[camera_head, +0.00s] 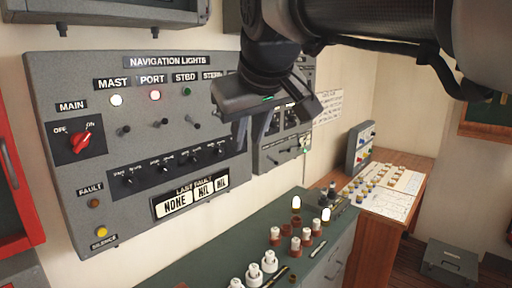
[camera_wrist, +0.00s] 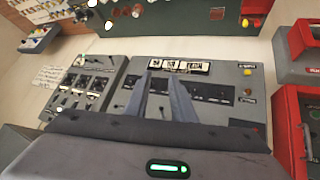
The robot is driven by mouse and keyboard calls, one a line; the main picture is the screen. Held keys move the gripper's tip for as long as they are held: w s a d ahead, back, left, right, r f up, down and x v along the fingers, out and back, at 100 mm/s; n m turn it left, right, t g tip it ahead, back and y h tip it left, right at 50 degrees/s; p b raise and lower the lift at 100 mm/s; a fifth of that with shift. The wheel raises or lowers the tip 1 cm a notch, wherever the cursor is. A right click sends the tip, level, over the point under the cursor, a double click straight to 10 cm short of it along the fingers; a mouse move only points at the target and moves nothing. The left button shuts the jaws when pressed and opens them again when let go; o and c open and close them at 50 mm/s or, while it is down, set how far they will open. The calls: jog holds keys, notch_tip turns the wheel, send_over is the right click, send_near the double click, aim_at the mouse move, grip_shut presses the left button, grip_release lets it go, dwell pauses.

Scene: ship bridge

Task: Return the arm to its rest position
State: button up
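My arm reaches in from the top right of the head view. My gripper (camera_head: 252,138) hangs in front of the navigation lights panel (camera_head: 215,105), covering its right edge and part of the smaller panel beside it. In the wrist view, my gripper (camera_wrist: 160,77) shows two separated fingers with nothing between them. The panel (camera_wrist: 215,109) appears upside down behind the fingers there. I cannot tell the exact gap between the fingertips and the panel.
A green-topped console (camera_head: 225,235) with white and red-brown pieces stands below the panel. A wooden desk (camera_head: 415,162) with a small grey switch box (camera_head: 361,146) stands behind it. A red cabinet (camera_head: 22,190) is at far left. A grey case (camera_head: 448,264) lies on the floor.

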jog(key=s+d+f+m+g+h, duration=0.1)
jog(key=s+d+f+m, duration=0.2)
jog(key=s+d+f, duration=0.5)
jog(key=s+d+f+m+g+h, duration=0.1)
jog(key=s+d+f+m, duration=0.2)
jog(key=s+d+f, duration=0.5)
notch_tip(320, 180, down, 6)
jog(key=shift+s+d+r+g, duration=0.15)
jog(key=shift+s+g, duration=0.15)
jog(key=shift+s, duration=0.55)
jog(key=shift+c, duration=0.5)
